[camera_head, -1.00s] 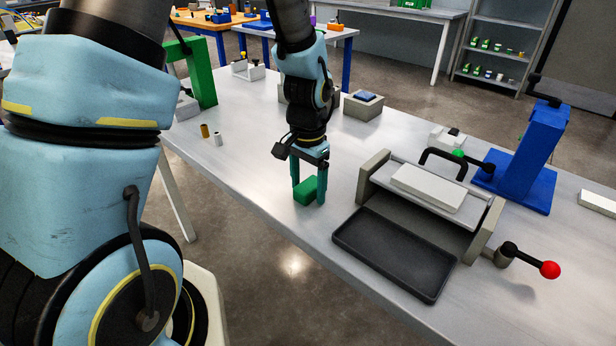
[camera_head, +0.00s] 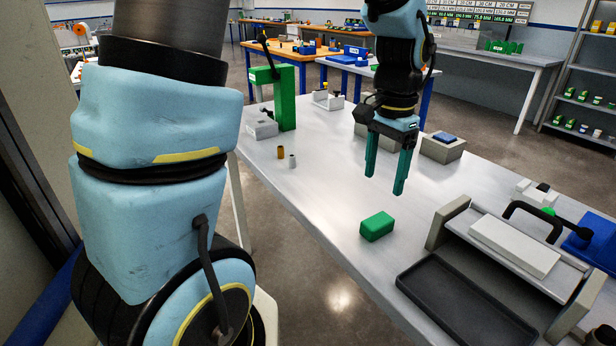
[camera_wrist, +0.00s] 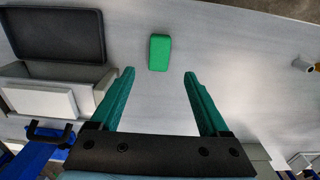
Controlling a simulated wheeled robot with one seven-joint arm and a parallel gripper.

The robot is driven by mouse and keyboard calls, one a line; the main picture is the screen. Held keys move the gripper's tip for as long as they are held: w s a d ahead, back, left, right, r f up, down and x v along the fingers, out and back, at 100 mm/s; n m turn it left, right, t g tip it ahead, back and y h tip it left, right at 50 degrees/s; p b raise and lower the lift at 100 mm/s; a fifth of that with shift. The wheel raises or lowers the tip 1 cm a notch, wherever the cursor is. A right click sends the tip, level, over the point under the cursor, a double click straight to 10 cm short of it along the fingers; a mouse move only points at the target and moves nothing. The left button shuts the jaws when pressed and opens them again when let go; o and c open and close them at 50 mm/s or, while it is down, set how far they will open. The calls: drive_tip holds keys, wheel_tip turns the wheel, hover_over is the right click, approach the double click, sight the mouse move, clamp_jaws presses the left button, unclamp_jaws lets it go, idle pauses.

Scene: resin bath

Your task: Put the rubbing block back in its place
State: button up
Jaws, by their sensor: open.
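A green block (camera_head: 377,226), which I take to be the rubbing block, lies on the bare grey tabletop, left of the dark tray. In the wrist view the green block (camera_wrist: 160,52) shows whole, just beyond the gap between my fingertips. My gripper (camera_head: 385,182) is open and empty, with its fingers pointing down above the table, higher than the block and apart from it. The wrist view shows both fingers (camera_wrist: 159,74) spread wide with nothing between them. No marked place for the block can be made out for certain.
A shallow dark tray (camera_head: 462,312) and a grey trough with a pale slab (camera_head: 514,246) stand at right. A grey holder with a blue block (camera_head: 445,139) stands behind. Two small cylinders (camera_head: 281,153) and a green stand (camera_head: 284,98) are at left. The table around the block is clear.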

drive_tip(key=w+a+f+n+t, duration=0.1)
drive_tip(key=a+n, duration=1)
drive_tip(key=a, duration=1.4)
drive_tip(key=shift+f+t, duration=0.3)
drive_tip(key=shift+f, duration=0.6)
drive_tip(key=shift+w, duration=0.15)
drive_tip(key=shift+c, duration=0.3)
